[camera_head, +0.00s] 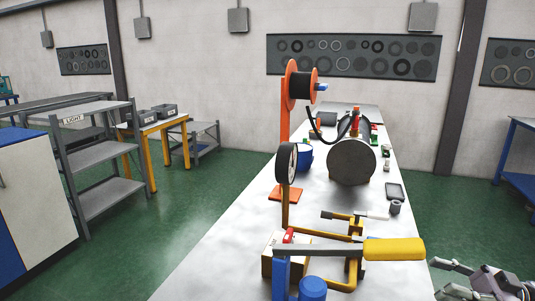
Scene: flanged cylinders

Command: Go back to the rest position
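My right gripper (437,278) is at the bottom right corner, beside the right edge of the long table (215,262). Its two fingers point left and are spread apart, with nothing visible between them. My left gripper is not in view. A large dark grey cylinder (352,163) lies on the table with its round end facing me, well beyond the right gripper and apart from it.
An orange stand with a black spool (300,85), a round gauge (286,163) and a blue round object (304,157) stand left of the cylinder. A yellow-handled clamp device (394,249) is close left of my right gripper. Grey shelves (104,196) stand left; green floor lies between.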

